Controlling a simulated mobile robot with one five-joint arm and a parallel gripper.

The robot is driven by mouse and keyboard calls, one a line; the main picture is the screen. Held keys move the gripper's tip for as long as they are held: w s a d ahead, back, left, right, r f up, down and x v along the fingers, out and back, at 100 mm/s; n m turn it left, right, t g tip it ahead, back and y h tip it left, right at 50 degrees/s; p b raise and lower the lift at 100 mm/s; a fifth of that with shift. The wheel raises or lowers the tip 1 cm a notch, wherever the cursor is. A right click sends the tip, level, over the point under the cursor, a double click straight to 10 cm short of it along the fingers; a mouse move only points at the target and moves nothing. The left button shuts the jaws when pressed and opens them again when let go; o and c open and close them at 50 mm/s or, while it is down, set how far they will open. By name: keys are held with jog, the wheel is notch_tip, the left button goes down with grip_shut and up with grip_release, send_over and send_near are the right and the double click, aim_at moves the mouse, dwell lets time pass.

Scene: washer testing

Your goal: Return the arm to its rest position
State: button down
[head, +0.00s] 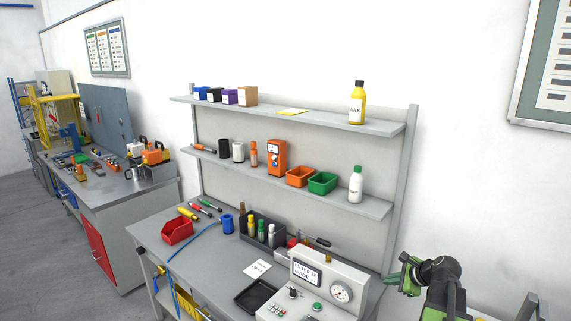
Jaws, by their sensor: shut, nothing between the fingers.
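My arm shows at the lower right of the head view, in black and green, cut off by the bottom edge. It is folded, with a black joint at the top of its bend. My gripper (398,276) is the green end pointing left, just right of the workbench's test panel. It is shut and holds nothing. It seems apart from the bench and the shelf post, though the exact gap cannot be told.
A grey workbench (205,262) carries a test panel (318,284) with a gauge, a black tray (255,296) and a red bin (177,231). Two shelves (365,127) above hold bottles, boxes and bins. Another bench (110,190) stands left. Floor (50,260) is open at lower left.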

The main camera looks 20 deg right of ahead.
jog(key=w+a+f+n+g+y+b, duration=0.15)
jog(key=a+n, duration=0.25)
jog(key=a, duration=0.7)
jog(key=w+a+f+n+g, duration=0.2)
jog(key=a+f+n, duration=0.1)
jog(key=a, duration=0.8)
jog(key=w+a+f+n+g+y+b, duration=0.1)
jog(key=a+f+n, duration=0.25)
jog(key=a, duration=0.85)
jog(key=s+a+f+n+g+h+b, duration=0.1)
jog(key=s+a+f+n+g+h, duration=0.15)
jog(key=s+a+n, duration=0.5)
jog(key=d+n, duration=0.1)
jog(key=n, duration=0.1)
jog(key=s+d+n+g+h, duration=0.1)
jog(key=n, duration=0.1)
jog(key=s+n, duration=0.1)
jog(key=n, duration=0.1)
jog(key=shift+d+g+h, duration=0.3)
jog(key=shift+d+h, duration=0.1)
